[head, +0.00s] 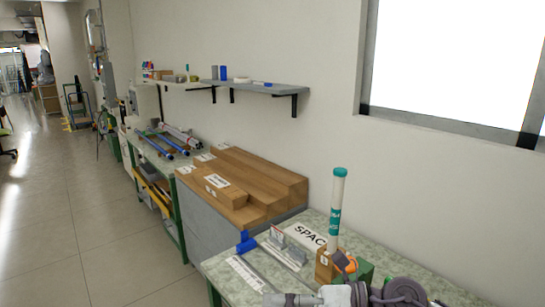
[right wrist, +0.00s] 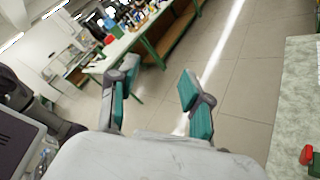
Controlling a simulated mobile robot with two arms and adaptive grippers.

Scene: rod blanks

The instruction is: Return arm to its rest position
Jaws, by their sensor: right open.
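My right gripper (right wrist: 158,84) shows in the right wrist view with its two teal-padded fingers spread apart. Nothing is between them, and the floor shows beyond. In the head view, parts of my right arm (head: 405,292) come in at the bottom edge, over the near bench; the fingertips cannot be made out clearly there. A white rod with teal bands (head: 337,212) stands upright at a small wooden block (head: 325,265) on the bench, apart from the gripper in the wrist view. My left gripper is not in view.
The near bench (head: 222,262) holds a SPACE sign (head: 308,236), a blue object (head: 246,243) and an orange-grey item (head: 345,263) close to my arm. Stepped wooden blocks (head: 262,172) stand behind. A wall shelf (head: 260,88) hangs above. Open floor (head: 80,215) lies at left.

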